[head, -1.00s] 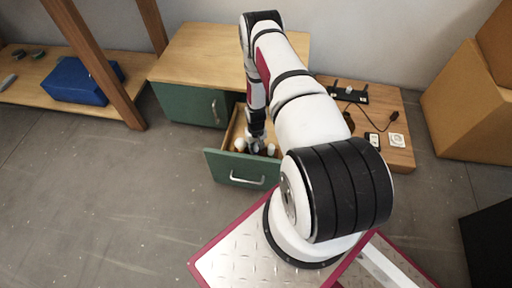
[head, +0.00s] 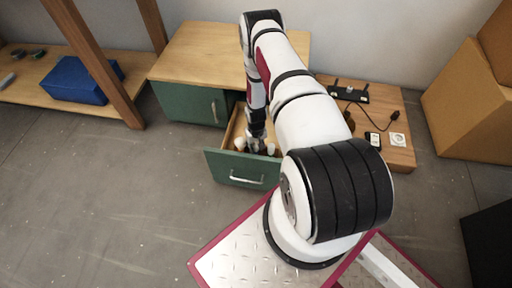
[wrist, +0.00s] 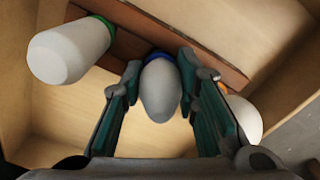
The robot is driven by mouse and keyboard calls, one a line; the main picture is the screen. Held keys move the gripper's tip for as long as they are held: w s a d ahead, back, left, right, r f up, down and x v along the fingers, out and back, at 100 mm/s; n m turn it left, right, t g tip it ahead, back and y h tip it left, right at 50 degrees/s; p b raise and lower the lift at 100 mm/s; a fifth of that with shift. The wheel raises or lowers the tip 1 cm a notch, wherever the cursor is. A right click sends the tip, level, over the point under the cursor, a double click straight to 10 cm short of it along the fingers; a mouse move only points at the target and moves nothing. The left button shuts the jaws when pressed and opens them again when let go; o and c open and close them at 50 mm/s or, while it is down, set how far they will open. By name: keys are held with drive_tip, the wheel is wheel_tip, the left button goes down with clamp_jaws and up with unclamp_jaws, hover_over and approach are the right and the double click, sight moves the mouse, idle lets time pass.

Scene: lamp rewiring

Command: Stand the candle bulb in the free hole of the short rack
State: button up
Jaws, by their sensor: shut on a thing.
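My gripper (wrist: 160,95) is shut on a white, egg-shaped candle bulb (wrist: 160,92) with a blue collar at its far end. The bulb is over the brown short rack (wrist: 140,45) inside the open drawer. Its collar overlaps the rack in the wrist view; I cannot tell whether its base is in a hole. A larger white bulb with a green collar (wrist: 70,52) stands at the rack's left part. Another white bulb with an orange collar (wrist: 242,115) is at the right, partly behind my right finger. In the head view my gripper reaches down into the green-fronted drawer (head: 232,176).
The drawer's wooden walls (wrist: 15,95) surround the rack closely. The cabinet's wooden top (head: 205,50) lies behind the drawer. A low wooden table (head: 398,158) with a power strip (head: 349,94) and a cable is at the right. A blue box (head: 76,81) sits on the left shelf.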

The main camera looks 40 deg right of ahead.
drive_tip(key=o, duration=1.1)
drive_tip(key=shift+o, duration=0.2)
